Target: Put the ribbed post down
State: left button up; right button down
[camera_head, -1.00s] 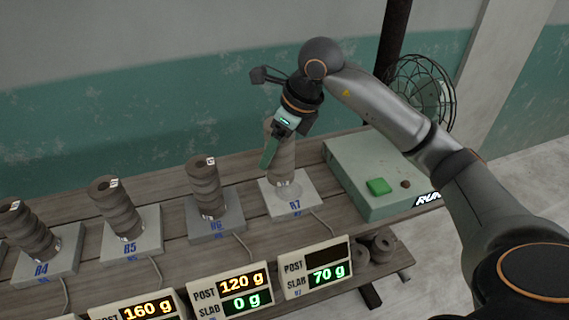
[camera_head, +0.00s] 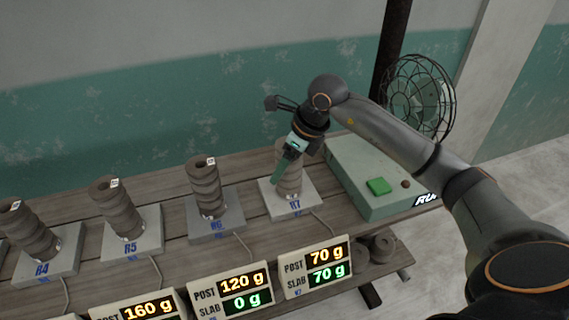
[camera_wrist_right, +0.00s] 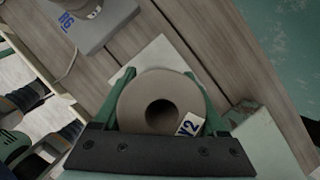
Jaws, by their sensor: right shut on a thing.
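The ribbed post (camera_head: 289,181) is a grey-brown clay column standing upright on the R7 slab (camera_head: 304,207). My right gripper (camera_head: 282,172) is shut on it near its upper part. The R7 display (camera_head: 318,268) shows POST 70 g and SLAB 70 g. The post's foot seems to rest on the slab. My left gripper is not in view.
Similar posts stand on the R6 slab (camera_head: 232,226), R5 slab (camera_head: 150,242) and R4 slab (camera_head: 70,268) to the left. A green box (camera_head: 362,185) with a green button stands close on the right. A fan (camera_head: 420,98) is behind it. Clay rings (camera_head: 377,246) lie past the R7 display.

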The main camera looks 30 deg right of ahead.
grip_release()
jog(key=shift+r, duration=0.2)
jog(key=v, duration=1.2)
jog(key=shift+f, duration=0.1)
